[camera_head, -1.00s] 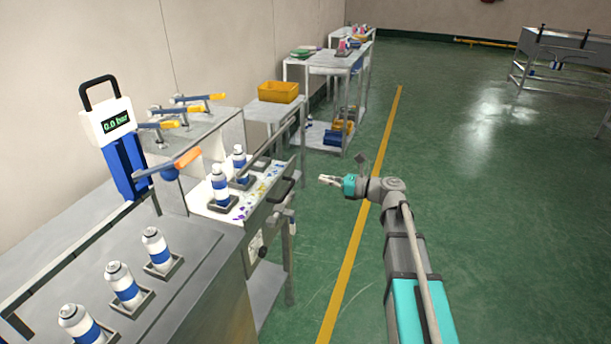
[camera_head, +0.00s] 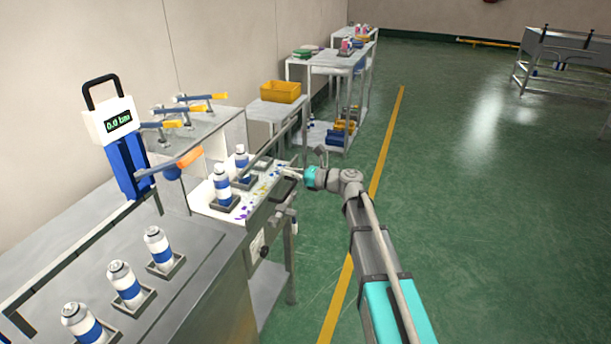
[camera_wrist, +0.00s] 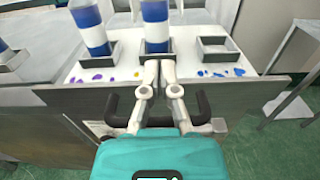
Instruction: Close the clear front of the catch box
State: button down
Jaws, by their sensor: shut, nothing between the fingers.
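The catch box shows its white floor (camera_head: 258,194) with coloured spots; the floor also shows in the wrist view (camera_wrist: 110,68). Its front panel (camera_wrist: 75,98) sits low, below the level of the can tops, so the space over the floor is uncovered at the front. A dark bar handle (camera_wrist: 204,106) is on the panel's outer side. My gripper (camera_head: 287,170) is at the front of the box. In the wrist view my gripper (camera_wrist: 160,66) has its fingers shut together and empty, reaching over the handle near the panel's upper edge. Whether they touch is unclear.
White cans with blue bands (camera_head: 221,185) stand in square holders in the box; one holder (camera_wrist: 220,52) is empty. More cans (camera_head: 126,283) stand on the near bench. A blue gauge stand (camera_head: 128,165) and orange-handled lever (camera_head: 189,158) are behind. Floor (camera_head: 470,220) is clear to the right.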

jog(key=shift+x, duration=0.9)
